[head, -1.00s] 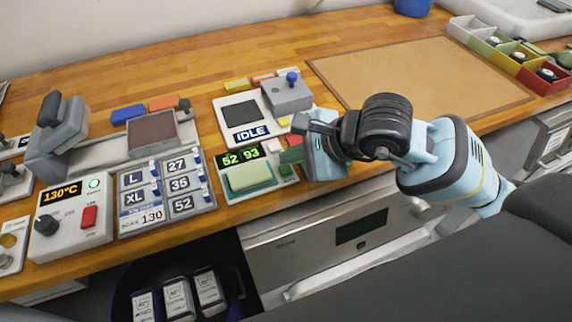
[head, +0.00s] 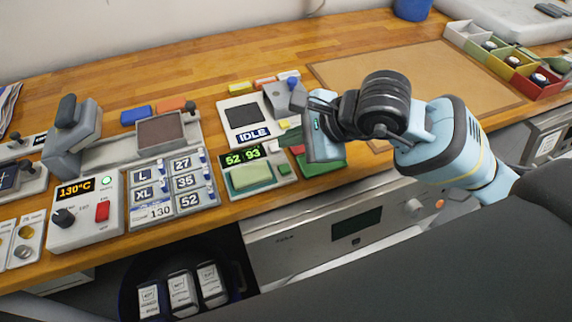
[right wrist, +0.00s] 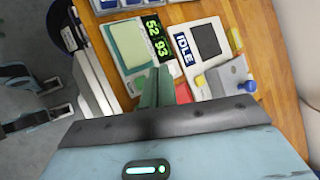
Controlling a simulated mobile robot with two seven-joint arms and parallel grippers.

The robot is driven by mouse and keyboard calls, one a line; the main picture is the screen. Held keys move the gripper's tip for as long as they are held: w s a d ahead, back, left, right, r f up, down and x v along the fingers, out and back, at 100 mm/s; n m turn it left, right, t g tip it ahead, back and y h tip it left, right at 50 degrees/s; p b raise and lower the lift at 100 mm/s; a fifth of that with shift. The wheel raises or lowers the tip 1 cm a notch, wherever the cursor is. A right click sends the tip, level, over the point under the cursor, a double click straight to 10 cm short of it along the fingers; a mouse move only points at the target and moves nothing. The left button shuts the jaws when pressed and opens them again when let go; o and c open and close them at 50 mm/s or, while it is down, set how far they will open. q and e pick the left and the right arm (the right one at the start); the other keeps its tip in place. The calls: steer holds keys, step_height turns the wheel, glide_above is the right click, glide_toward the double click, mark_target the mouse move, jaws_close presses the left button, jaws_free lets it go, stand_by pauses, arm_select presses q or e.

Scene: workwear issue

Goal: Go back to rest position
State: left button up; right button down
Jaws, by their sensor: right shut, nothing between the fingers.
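My right gripper (head: 290,137) is above the front of the counter, beside the grey device marked IDLE (head: 254,135) and the panel showing 52 93 (head: 244,155). In the right wrist view its two fingers (right wrist: 156,88) are together with nothing between them. They overlap the edge of the 52 93 panel in that view; whether they touch anything is unclear. The blue right arm comes in from the right over the counter front. My left gripper is not in view.
A wooden counter (head: 215,60) holds a press (head: 75,135), a 130°C control box (head: 75,190) and a size keypad (head: 168,187). A brown mat (head: 430,75) lies clear at right. Coloured bins (head: 535,85) stand beyond it. A dark tub (head: 135,275) with packets stands below the counter.

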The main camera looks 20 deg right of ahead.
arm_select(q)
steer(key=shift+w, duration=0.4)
arm_select(e)
steer(key=shift+f, duration=0.1)
stand_by(0.3)
